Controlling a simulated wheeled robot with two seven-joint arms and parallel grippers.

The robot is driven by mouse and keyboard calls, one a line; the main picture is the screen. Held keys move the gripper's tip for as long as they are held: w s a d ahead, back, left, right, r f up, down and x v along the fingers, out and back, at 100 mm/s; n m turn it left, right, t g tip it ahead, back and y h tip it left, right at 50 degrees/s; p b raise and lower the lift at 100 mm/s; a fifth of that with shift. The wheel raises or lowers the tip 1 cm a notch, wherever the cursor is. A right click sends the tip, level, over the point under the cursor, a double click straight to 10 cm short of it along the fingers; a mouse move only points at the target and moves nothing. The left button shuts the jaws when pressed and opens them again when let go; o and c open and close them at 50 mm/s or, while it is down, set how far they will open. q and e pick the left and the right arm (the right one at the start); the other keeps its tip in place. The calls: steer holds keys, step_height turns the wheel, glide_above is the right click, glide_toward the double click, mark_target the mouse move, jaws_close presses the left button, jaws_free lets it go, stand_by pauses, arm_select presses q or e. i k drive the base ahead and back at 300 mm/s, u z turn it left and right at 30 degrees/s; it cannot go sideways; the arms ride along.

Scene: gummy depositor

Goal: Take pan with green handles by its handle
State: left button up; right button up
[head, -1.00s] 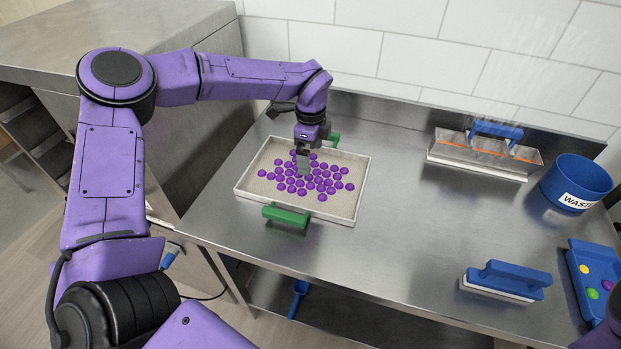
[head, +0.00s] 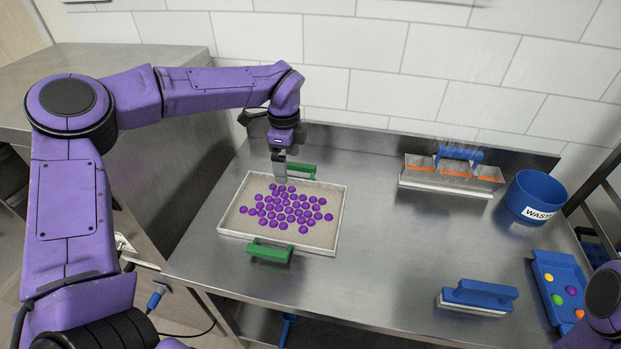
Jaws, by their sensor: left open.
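The pan (head: 342,215) is a shallow, light tray with purple gummies (head: 290,208) spread over its middle. It lies flat on the steel table. One green handle (head: 270,250) is on its near side. The other green handle (head: 298,170) is on its far side, partly hidden behind my gripper. My left gripper (head: 280,178) points down over the far edge of the pan, just left of the far handle. It is open and holds nothing. I cannot tell whether it touches the handle. My right gripper is not in view; only part of that arm shows at the right edge.
A depositor with a blue handle (head: 459,155) stands at the back right, next to a blue waste bin (head: 536,197). A blue-handled tool (head: 480,294) lies front right, near a blue tray (head: 545,262) with coloured pieces. The table's middle is clear.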

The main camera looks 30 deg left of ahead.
mark_target(299, 215)
steer(key=k, duration=1)
